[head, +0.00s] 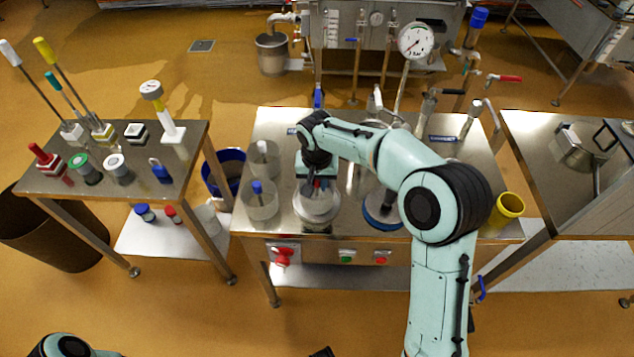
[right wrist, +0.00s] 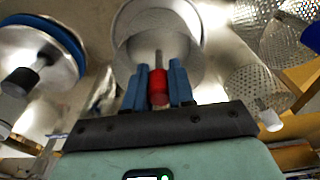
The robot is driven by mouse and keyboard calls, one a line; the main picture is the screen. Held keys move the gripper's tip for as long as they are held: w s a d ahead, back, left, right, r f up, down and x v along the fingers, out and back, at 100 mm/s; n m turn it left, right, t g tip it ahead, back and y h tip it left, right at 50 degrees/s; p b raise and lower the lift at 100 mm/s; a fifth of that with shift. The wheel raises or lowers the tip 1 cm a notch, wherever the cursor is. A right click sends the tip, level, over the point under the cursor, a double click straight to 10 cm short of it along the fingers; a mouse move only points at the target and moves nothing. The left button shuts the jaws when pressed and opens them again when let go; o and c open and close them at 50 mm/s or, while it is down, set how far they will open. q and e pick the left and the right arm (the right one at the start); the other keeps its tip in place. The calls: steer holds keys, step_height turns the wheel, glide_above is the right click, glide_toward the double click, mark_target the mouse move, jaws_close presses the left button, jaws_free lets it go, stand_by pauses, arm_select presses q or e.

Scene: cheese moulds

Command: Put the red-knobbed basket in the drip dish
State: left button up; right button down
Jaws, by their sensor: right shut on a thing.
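My right gripper (head: 317,186) points down over the middle table in the head view. In the right wrist view its blue fingers (right wrist: 158,88) are shut on the red knob (right wrist: 158,98) of a pale perforated basket (right wrist: 150,52). The basket hangs below the knob's thin stem. In the head view the basket (head: 316,205) is partly covered by the gripper, at a round shiny metal dish (head: 320,224). I cannot tell whether the basket touches the dish's floor. My left gripper is not in view.
A blue-knobbed basket (head: 262,207) and another clear basket (head: 263,163) stand close on the left. A metal lid with a blue rim (head: 381,219) is close on the right. A pressure gauge (head: 416,41) rises behind. A yellow cup (head: 504,211) sits at the right edge.

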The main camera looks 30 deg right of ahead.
steer(key=shift+f, duration=0.1)
steer(key=shift+f, duration=0.15)
steer(key=c, duration=1)
jaws_free()
steer(key=shift+o, duration=0.2)
steer(key=shift+r, duration=0.45)
step_height(320, 180, up, 12)
steer(key=s+p, duration=0.1)
steer(key=shift+a+f, duration=0.25)
steer(key=shift+a, duration=0.15)
steer(key=shift+s+f, duration=0.1)
steer(key=shift+s, duration=0.05)
